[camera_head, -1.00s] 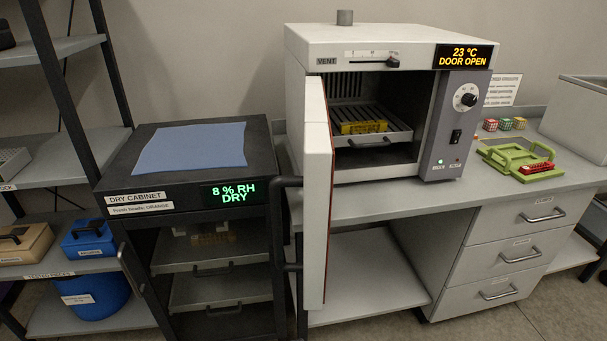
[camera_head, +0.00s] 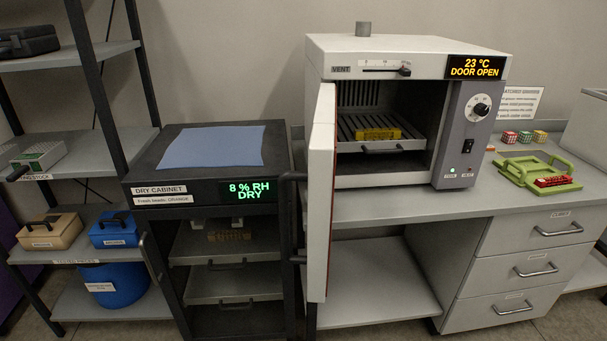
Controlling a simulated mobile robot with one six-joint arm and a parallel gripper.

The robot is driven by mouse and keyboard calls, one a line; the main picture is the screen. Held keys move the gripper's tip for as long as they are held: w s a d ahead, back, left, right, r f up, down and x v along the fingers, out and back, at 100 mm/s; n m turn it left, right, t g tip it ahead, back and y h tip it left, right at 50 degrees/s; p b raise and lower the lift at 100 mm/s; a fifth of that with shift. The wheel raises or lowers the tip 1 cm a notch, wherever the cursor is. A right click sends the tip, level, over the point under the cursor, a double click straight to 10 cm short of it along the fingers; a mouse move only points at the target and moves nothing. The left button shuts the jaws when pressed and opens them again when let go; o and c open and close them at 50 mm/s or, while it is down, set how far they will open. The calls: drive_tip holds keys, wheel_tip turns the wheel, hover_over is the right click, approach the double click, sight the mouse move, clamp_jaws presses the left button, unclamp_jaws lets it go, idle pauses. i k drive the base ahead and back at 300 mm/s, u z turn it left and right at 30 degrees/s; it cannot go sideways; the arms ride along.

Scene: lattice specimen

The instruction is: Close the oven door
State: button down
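The oven (camera_head: 405,52) stands on the bench, and its display (camera_head: 475,67) reads 23 °C, DOOR OPEN. Its white door (camera_head: 320,200) stands open on the left side, swung out towards me and seen nearly edge-on. A dark bar handle (camera_head: 291,220) sticks out from the door's left side. Inside the oven, a yellow item (camera_head: 378,133) lies on a pulled-in rack (camera_head: 350,128) with a dark handle. My gripper is not in view.
The dry cabinet (camera_head: 140,165), with a blue cloth (camera_head: 212,146) on top, stands close to the left of the oven door. A green frame (camera_head: 520,172) lies on the bench (camera_head: 465,205) to the right. A shelf rack (camera_head: 100,150) is at far left.

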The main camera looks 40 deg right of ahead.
sight(320, 176)
drive_tip(key=u, duration=1.1)
drive_tip(key=i, duration=0.55)
drive_tip(key=u, duration=0.25)
drive_tip(key=k, duration=0.2)
drive_tip(key=z, duration=3.05)
